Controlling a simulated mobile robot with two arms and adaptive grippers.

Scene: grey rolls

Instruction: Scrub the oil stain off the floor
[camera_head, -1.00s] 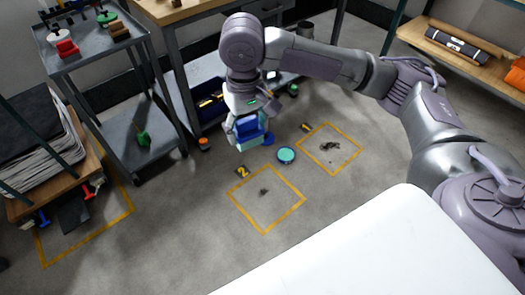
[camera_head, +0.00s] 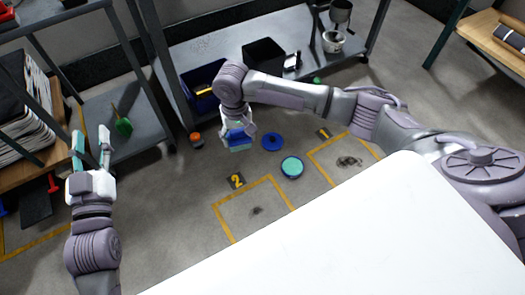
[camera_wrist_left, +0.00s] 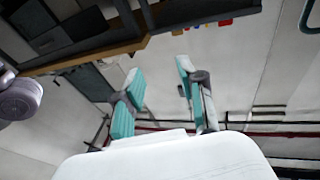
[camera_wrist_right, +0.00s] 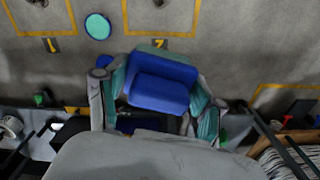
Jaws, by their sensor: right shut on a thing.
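Two dark oil stains lie on the grey floor inside yellow taped squares: one stain (camera_head: 257,211) beside marker 2 (camera_head: 235,181), another stain (camera_head: 349,162) beside marker 1 (camera_head: 323,133). My right gripper (camera_head: 237,133) is shut on a blue block-shaped scrubber (camera_wrist_right: 160,88), held up off the stains, on the shelf side of marker 2. The scrubber's underside is hard to make out. My left gripper (camera_head: 91,145) is open and empty at the left, near the dark trolley; its spread teal fingers show in the left wrist view (camera_wrist_left: 158,95).
A round teal-topped tin (camera_head: 292,167) and a blue ring (camera_head: 272,142) lie on the floor near the squares. An orange-topped item (camera_head: 196,139) stands by the workbench's lower shelf (camera_head: 215,45). A white surface (camera_head: 400,235) fills the lower right.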

